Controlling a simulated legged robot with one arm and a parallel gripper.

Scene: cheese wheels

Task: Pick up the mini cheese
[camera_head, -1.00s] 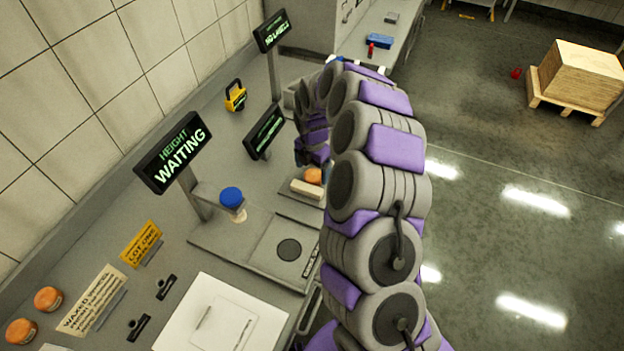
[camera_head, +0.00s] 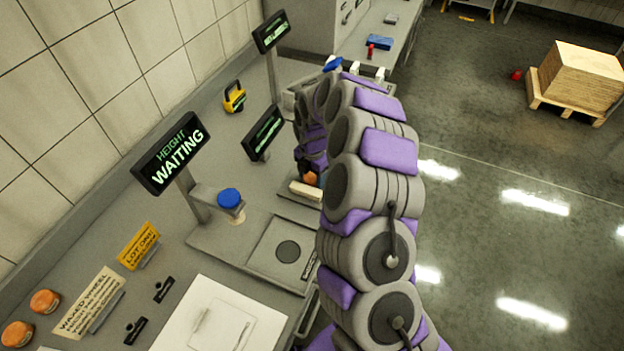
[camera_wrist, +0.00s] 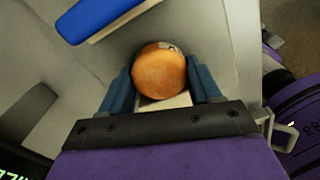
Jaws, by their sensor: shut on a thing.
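An orange round mini cheese (camera_wrist: 159,72) sits between the two blue fingers of my gripper (camera_wrist: 158,85) in the wrist view. My gripper is shut on it. A pale block shows just below the cheese there. In the head view the cheese (camera_head: 310,178) shows as a small orange patch beside a cream block (camera_head: 306,190), partly hidden by my arm. My gripper's fingers cannot be made out clearly in the head view.
The height gauge with a "WAITING" sign (camera_head: 172,152) and blue knob (camera_head: 229,198) stands nearby. Another display (camera_head: 263,132) is close to my arm. Two orange cheeses (camera_head: 45,301) lie front left. A blue bar (camera_wrist: 98,15) is near my gripper in the wrist view.

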